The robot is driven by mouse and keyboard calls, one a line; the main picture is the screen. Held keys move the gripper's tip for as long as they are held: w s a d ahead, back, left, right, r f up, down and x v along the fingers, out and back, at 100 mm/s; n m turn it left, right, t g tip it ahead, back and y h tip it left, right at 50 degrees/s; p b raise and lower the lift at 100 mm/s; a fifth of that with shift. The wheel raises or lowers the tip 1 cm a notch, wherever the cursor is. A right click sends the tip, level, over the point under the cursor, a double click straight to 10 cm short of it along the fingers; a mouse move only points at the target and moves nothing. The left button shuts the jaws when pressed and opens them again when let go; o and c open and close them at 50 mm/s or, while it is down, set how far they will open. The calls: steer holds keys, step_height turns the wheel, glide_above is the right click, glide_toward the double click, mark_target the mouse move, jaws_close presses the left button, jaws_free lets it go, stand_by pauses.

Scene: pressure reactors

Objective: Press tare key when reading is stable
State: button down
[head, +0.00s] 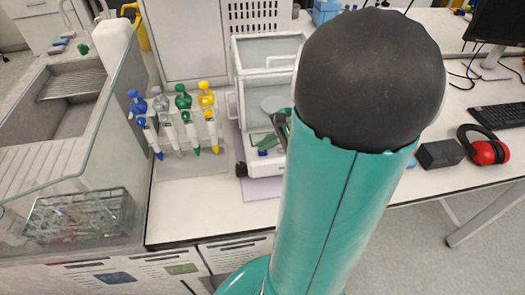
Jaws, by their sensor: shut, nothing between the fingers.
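An analytical balance with a glass draft shield (268,50) stands on the white bench, just left of my arm. A round pan-like shape shows dimly inside it. Its low front part (265,165) carries a small green patch and a small blue spot. My arm covers the balance's right side, and I cannot read a display or make out the tare key. My teal arm with its black rounded joint fills the middle of the view. A small dark and teal piece shows at the arm's left edge, by the balance. My gripper's fingertips are hidden.
A rack of several pipettes (178,122) with coloured tops stands left of the balance. A glass-walled sink area (75,100) lies further left. Red ear defenders (487,150), a black box (440,153) and a keyboard (500,116) lie on the right. The bench front left of my arm is clear.

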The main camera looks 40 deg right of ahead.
mark_target(267, 152)
steer(key=shift+f, duration=0.4)
stand_by(0.4)
steer(key=shift+r, duration=0.85)
steer(key=shift+r, duration=2.55)
